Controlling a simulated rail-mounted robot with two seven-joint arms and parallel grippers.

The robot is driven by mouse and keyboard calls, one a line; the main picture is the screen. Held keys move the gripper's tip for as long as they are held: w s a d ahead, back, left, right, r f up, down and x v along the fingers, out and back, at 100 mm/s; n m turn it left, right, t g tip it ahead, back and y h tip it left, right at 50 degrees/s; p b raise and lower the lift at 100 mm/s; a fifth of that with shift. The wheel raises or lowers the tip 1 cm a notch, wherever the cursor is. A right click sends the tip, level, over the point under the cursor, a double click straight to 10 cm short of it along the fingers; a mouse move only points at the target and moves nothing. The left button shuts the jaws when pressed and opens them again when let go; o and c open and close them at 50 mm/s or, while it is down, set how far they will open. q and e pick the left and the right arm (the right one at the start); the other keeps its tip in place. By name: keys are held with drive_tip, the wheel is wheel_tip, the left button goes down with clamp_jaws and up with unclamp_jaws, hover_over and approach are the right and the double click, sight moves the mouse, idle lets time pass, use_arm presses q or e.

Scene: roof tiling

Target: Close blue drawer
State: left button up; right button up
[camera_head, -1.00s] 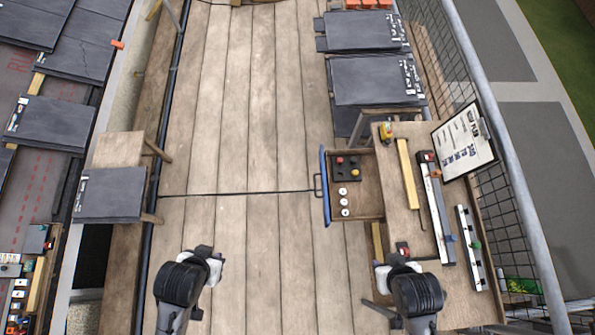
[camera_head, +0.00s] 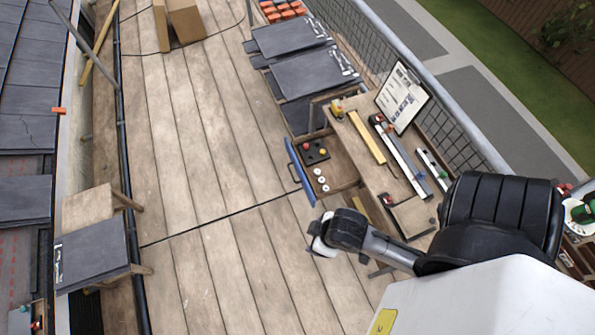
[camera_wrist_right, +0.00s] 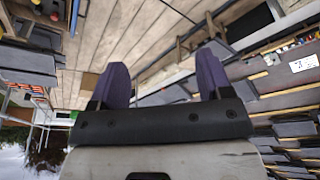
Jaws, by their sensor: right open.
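The blue drawer stands pulled out from the left side of the wooden workbench. Its blue front (camera_head: 299,172) with a dark handle faces left, and the open tray holds red and yellow buttons and several white discs. My right gripper (camera_head: 318,247) is just below the drawer front in the head view, apart from it and over the plank floor. In the right wrist view its two purple fingers (camera_wrist_right: 163,78) are spread with nothing between them. A blue strip shows at the upper left there, probably the drawer front. My left gripper is not in view.
The workbench (camera_head: 372,172) carries a yellow bar, a long level, a clipboard (camera_head: 402,97) and small tools. Slate stacks (camera_head: 313,73) lie behind it. A slate-topped wooden stand (camera_head: 92,252) is at left. The plank floor left of the drawer is clear.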

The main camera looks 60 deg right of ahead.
drive_tip(key=shift+d, duration=0.2)
drive_tip(key=shift+w, duration=0.1)
drive_tip(key=shift+c, duration=0.2)
